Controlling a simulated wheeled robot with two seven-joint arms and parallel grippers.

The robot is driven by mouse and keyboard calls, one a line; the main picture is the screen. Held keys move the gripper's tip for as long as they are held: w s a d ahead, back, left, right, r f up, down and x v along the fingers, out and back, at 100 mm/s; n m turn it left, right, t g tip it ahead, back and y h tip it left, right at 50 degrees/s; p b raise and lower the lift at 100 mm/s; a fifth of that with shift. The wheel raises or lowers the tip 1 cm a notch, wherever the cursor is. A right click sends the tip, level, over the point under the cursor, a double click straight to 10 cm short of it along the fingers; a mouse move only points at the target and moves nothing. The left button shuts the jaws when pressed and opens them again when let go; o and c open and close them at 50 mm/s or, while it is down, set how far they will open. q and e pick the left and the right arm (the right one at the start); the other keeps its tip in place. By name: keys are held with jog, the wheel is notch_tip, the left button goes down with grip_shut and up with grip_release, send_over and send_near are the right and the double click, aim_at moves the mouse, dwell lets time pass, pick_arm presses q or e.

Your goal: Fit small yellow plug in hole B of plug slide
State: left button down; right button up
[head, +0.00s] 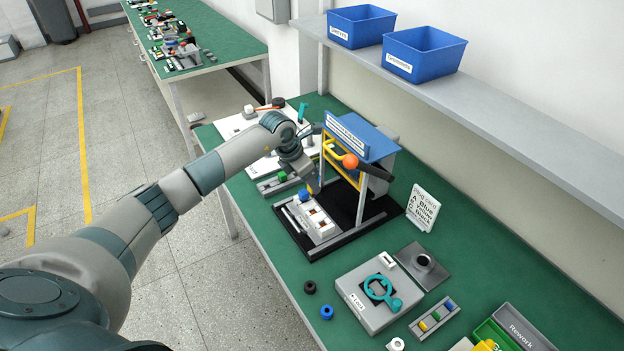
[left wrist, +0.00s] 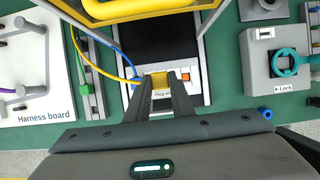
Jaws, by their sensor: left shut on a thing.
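My left gripper (head: 314,188) is over the white plug slide (head: 320,231), and its fingers are shut on the small yellow plug (left wrist: 160,79), best seen in the left wrist view. There, the fingertips (left wrist: 162,84) overlap the slide (left wrist: 196,88), with the plug over its middle. I cannot tell whether the plug is above hole B or in it; fingers and plug hide that part. A blue plug (head: 304,194) is at the slide's far end, with a blue cable. An orange-red patch (left wrist: 187,90) shows right of the fingers. My right gripper is out of view.
A frame with a blue top (head: 362,136), yellow bars and an orange-knobbed lever stands close behind my gripper. A plug card (head: 422,208) stands to its right. A grey lock box (head: 368,304) with a teal handle sits nearer. The harness board (left wrist: 36,66) lies left in the wrist view.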

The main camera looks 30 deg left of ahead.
aim_at(311, 195)
pick_arm(q)
jog(key=shift+f+b, duration=1.5)
jog(key=shift+f, duration=1.4)
jog(key=shift+f+b, duration=0.3)
jog(key=shift+b, duration=0.1)
jog(key=shift+f+b, duration=0.9)
jog(key=shift+b, duration=0.1)
jog(key=c, duration=1.5)
grip_release()
jog(key=shift+o, duration=0.2)
jog(key=shift+r, duration=0.1)
